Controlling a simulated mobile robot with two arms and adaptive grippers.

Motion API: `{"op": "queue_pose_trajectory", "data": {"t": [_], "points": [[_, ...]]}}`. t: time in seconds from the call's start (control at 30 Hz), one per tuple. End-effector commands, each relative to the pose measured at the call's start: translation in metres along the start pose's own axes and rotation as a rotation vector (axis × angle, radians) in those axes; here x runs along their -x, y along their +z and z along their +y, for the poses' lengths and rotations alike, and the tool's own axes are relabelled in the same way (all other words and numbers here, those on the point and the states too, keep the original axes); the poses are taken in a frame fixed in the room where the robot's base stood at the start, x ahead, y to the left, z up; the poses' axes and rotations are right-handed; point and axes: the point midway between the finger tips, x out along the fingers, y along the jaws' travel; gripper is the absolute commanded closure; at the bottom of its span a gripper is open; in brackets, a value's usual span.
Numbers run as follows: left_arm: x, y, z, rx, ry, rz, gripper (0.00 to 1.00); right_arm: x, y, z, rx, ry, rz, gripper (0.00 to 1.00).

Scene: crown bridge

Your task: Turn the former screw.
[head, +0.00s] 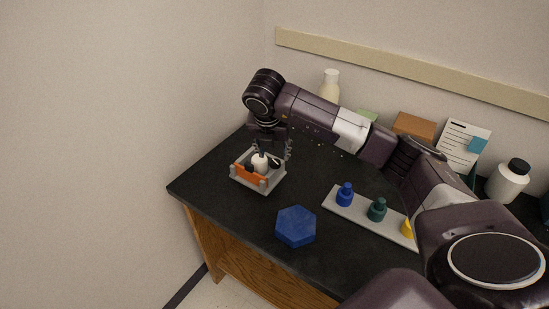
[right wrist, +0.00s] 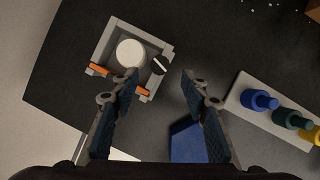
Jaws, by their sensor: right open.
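A small grey square fixture (head: 237,177) with an orange strip on its front stands near the table's left corner. It also shows in the right wrist view (right wrist: 109,40). A white round piece (right wrist: 131,53) stands inside it. Beside that piece, at the fixture's right side, is a round black screw head (right wrist: 160,65) with a white line across it. I take this for the former screw. My left gripper is not in view.
A blue hexagonal block (head: 296,226) lies on the dark table (head: 222,205) near its front edge. A white jar (head: 508,181), a card and a brown box stand along the back wall.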

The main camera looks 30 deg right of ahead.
Motion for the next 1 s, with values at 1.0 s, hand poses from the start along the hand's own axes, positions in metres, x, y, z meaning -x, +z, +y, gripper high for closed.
{"op": "queue_pose_trajectory", "data": {"t": [1.0], "points": [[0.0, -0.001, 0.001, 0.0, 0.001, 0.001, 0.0, 0.063, 0.0, 0.0, -0.001, 0.0, 0.0, 0.58]]}}
